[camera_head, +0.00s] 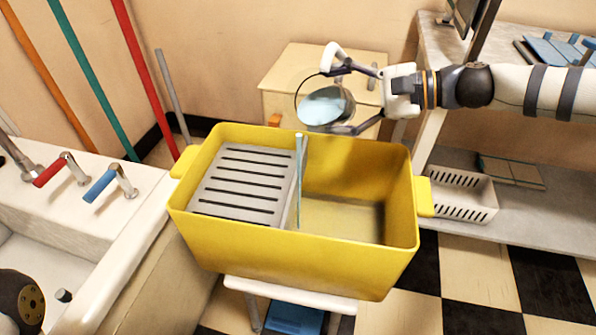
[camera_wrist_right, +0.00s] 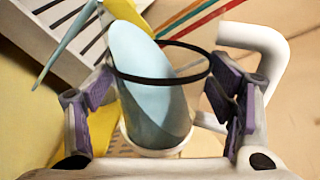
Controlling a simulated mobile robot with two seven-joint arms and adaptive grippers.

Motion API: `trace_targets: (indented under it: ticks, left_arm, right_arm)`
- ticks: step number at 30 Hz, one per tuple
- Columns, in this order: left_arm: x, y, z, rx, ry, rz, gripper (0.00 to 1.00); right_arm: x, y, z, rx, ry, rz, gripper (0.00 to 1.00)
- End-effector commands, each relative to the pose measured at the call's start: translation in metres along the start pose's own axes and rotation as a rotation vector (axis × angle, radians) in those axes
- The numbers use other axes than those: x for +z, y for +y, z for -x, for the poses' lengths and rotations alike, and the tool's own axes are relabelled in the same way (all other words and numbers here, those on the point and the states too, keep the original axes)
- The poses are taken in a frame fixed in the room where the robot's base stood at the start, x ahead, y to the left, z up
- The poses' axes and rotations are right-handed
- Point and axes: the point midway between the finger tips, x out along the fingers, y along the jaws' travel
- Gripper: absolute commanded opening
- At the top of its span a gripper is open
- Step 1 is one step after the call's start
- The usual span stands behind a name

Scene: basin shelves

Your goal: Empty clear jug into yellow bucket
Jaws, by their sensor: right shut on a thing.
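The clear jug (camera_head: 322,106) with a dark rim and a white handle is tilted in the head view, with light blue liquid inside. My right gripper (camera_head: 346,98) is shut on it. In the right wrist view the jug (camera_wrist_right: 160,100) sits between the two fingers, its liquid slanting towards the rim. The yellow bucket (camera_head: 290,255) stands below and in front of the jug, with the jug near its back rim in the picture. A thin pale blue vertical strip (camera_head: 298,180) shows at the bucket's middle; I cannot tell whether it is liquid. My left gripper is out of view.
A grey slotted grate (camera_head: 243,185) covers the bucket's left part; its right part is open. A sink with red and blue taps (camera_head: 100,186) lies left. A wooden cabinet (camera_head: 285,75) stands behind. A shelf with a white basket (camera_head: 463,195) is at right.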

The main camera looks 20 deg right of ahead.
Motion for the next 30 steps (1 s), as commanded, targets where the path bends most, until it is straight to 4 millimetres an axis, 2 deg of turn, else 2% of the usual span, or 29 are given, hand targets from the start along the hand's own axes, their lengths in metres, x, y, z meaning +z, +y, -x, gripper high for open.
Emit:
trace_targets:
  ticks: [30]
  left_arm:
    - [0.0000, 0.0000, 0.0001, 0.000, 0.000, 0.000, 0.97]
  right_arm:
    - [-0.0012, 0.0003, -0.0003, -0.001, 0.026, 0.065, 0.23]
